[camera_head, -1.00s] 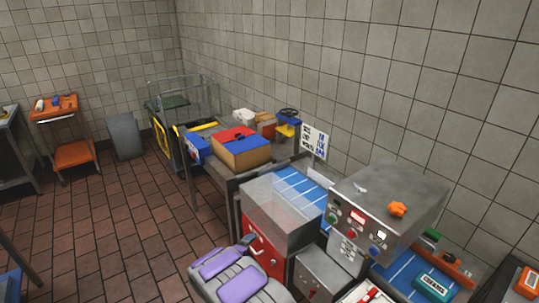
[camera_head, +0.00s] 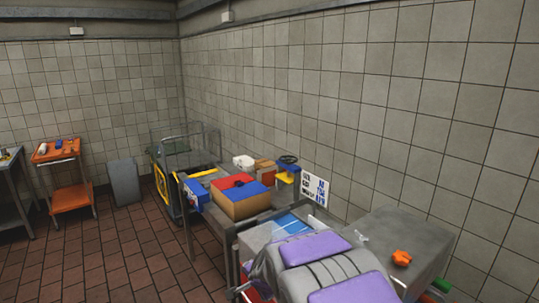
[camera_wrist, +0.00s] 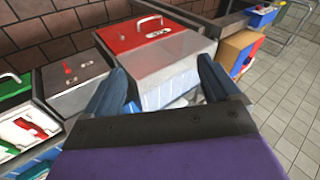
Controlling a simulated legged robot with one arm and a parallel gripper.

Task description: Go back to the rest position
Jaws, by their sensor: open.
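In the wrist view my gripper (camera_wrist: 165,90) is open, its two dark blue fingers wide apart with nothing between them. Beyond the fingers is a machine with a red panel and a clear cover (camera_wrist: 160,55). In the head view my grey and purple arm rises at the lower middle and covers much of this machine. The fingertips are hidden in the head view.
A grey metal machine (camera_head: 405,240) with an orange knob (camera_head: 402,258) stands at the right. A red, blue and brown box (camera_head: 240,200) sits on the table behind. An orange cart (camera_head: 62,175) stands far left. Brown floor (camera_head: 120,255) at left is clear.

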